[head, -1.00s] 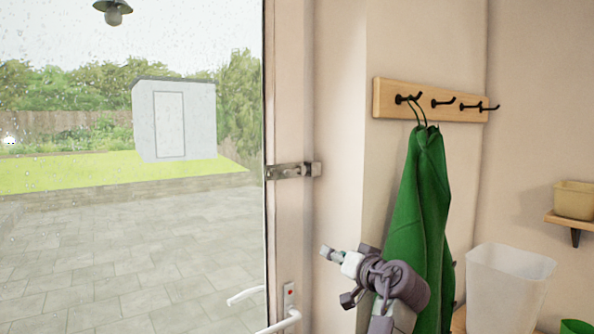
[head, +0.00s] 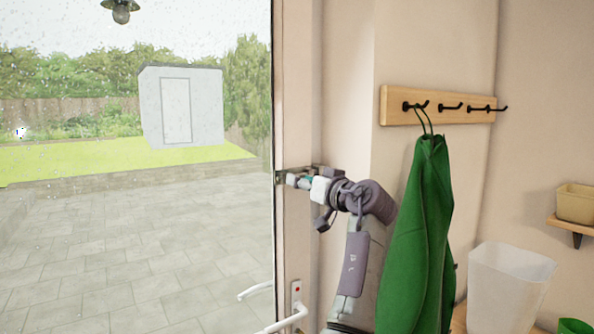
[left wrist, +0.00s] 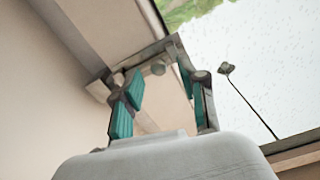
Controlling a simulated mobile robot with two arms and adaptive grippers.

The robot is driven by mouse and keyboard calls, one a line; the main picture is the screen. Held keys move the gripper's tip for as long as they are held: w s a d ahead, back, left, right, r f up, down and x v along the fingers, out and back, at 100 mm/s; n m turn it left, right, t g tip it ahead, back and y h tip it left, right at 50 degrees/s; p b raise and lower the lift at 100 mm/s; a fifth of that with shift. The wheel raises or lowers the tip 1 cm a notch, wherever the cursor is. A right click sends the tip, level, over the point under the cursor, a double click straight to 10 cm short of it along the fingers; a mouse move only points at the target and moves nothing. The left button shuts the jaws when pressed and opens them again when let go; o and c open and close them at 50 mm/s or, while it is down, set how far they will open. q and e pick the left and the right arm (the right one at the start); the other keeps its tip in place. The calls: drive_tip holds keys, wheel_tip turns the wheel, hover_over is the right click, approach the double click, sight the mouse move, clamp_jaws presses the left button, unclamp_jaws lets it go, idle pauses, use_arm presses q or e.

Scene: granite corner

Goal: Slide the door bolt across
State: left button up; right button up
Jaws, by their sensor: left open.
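My left gripper (head: 300,181) is right at the bolt, pointing left toward the door. In the left wrist view the left gripper (left wrist: 163,95) is open, with teal pads apart on either side. My right gripper is not in view.
A white door handle (head: 290,320) is below the bolt. A green cloth (head: 420,230) hangs from the hook rail (head: 440,106), close to the right of my arm. A translucent bin (head: 505,285) and a small shelf with a tan box (head: 575,203) are at the right.

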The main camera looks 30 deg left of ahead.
use_arm(q)
drive_tip(key=shift+p+x, duration=0.4)
drive_tip(key=shift+x, duration=0.9)
clamp_jaws()
